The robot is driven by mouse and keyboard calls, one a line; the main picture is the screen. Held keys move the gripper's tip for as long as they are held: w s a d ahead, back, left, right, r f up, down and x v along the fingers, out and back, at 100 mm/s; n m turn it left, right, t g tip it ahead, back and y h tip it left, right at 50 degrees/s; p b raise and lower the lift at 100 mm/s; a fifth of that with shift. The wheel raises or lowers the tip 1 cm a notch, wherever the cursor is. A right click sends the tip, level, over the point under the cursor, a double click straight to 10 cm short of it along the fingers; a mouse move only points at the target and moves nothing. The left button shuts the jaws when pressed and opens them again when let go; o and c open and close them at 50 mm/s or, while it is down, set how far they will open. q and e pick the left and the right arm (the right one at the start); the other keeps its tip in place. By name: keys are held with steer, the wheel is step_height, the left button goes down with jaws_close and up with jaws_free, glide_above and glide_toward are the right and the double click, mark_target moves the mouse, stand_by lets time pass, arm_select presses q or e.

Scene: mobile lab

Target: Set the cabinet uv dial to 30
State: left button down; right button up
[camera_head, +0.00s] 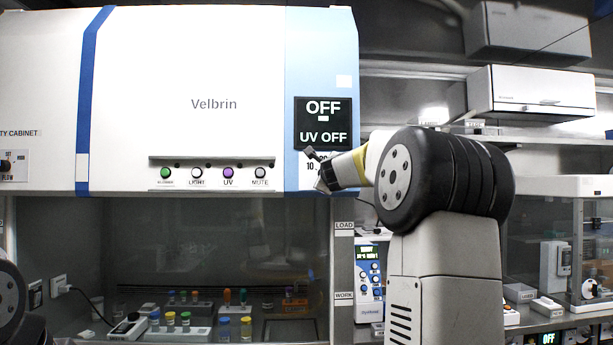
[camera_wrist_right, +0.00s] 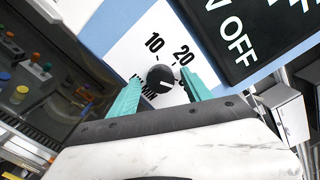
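The UV dial (camera_wrist_right: 160,79) is a small round black knob on a white plate, with the numbers 10 and 20 printed beside it. A light mark on the knob points roughly right in the right wrist view; its exact setting is hard to read. My right gripper (camera_wrist_right: 160,86) is open, with one teal finger on each side of the knob and gaps visible. In the head view my right gripper (camera_head: 318,170) covers the dial at the cabinet's lower right. The cabinet display (camera_head: 323,122) reads OFF and UV OFF. My left gripper is not in view.
The Velbrin cabinet (camera_head: 190,60) has BLOWER, LIGHT, UV (camera_head: 228,173) and MUTE buttons left of the dial. Capped tubes in racks (camera_head: 178,333) stand inside below. A blue-and-white instrument (camera_head: 370,280) stands behind my right arm.

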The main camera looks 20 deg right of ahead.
steer(key=shift+s, duration=0.1)
steer(key=v, duration=0.7)
steer(key=shift+s, duration=0.3)
steer(key=s+a+f+n+g+y, duration=0.4)
steer(key=s+a+f+n+y, duration=0.3)
steer(key=s+a+f+n, duration=0.7)
steer(key=s+a+f+n+g, duration=0.3)
steer(key=s+f+n+g, duration=0.4)
steer(key=s+f+n, duration=0.5)
steer(key=s+f, duration=0.6)
steer(key=s, duration=0.2)
steer(key=shift+s+n+h, duration=0.3)
steer(key=shift+s+h, duration=0.05)
steer(key=shift+h, duration=0.05)
